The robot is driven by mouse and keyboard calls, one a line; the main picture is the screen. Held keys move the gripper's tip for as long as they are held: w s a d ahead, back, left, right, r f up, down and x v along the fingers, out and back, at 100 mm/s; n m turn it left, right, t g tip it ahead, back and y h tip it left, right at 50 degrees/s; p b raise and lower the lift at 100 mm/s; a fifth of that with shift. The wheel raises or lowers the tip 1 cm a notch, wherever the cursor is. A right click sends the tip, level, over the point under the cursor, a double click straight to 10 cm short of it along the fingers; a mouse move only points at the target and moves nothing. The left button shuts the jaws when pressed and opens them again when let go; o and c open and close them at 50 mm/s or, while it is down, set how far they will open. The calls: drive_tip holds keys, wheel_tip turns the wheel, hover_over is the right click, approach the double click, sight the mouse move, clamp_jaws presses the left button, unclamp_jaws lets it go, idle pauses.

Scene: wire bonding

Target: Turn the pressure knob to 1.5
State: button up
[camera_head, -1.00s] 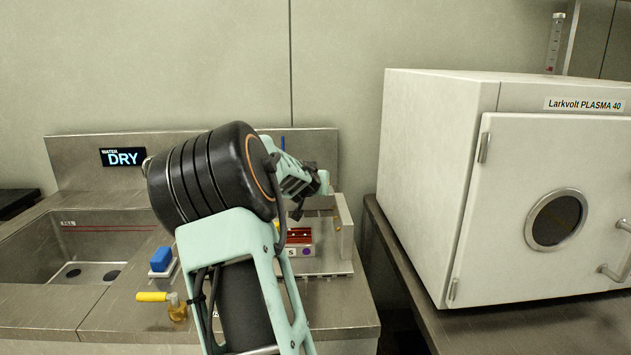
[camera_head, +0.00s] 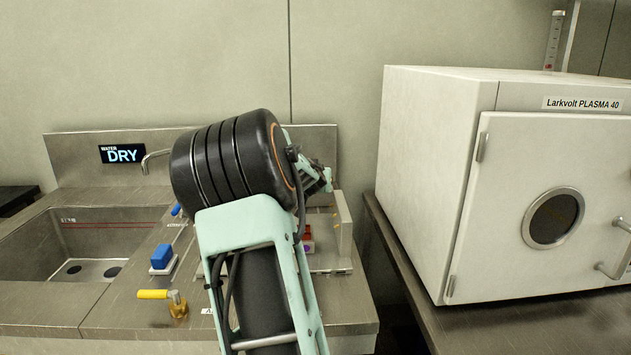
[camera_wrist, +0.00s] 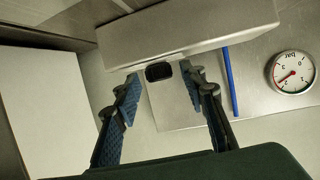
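In the wrist view a black rounded knob-like part (camera_wrist: 158,72) sits on a light grey block below a wide metal housing. I cannot read a scale on it or confirm that it is the pressure knob. My gripper (camera_wrist: 161,77) is open, with its blue-padded fingers on either side of this part and a gap at each side. A round white gauge (camera_wrist: 291,72) stands to the right, upside down in this view, with a red needle; its value is too small to read. In the head view my gripper (camera_head: 322,180) is at the back of the bench, mostly behind my arm.
A blue tube (camera_wrist: 230,80) runs between the block and gauge. A yellow-handled valve (camera_head: 155,294), a blue block (camera_head: 161,257) and a sink (camera_head: 95,245) lie left of my arm. A white plasma cabinet (camera_head: 430,160) stands close on the right.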

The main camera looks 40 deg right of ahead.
drive_tip(key=v, duration=1.2)
idle(0.5)
idle(0.4)
